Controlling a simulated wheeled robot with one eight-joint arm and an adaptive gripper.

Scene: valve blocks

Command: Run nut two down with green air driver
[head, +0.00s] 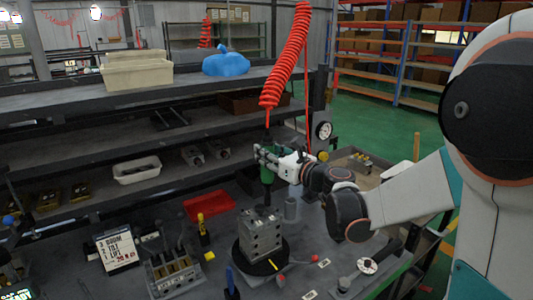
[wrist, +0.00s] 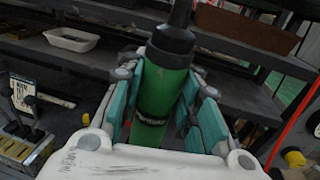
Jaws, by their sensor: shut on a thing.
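The green air driver (head: 266,172) hangs upright below a coiled red air hose (head: 285,60) in the head view. My gripper (head: 270,160) is shut around its body, above the bench. In the wrist view the driver (wrist: 160,95) stands between the teal finger pads of my gripper (wrist: 165,100), with its black top end upward. The nuts on the block are too small to tell apart, so I cannot tell which is nut two.
A red tray (head: 209,206) lies behind the block. A sign (head: 117,250) and a slotted metal fixture (head: 172,272) stand to the left. A grey cylinder (head: 291,209) stands right of the block. Shelves (head: 75,130) rise behind the bench.

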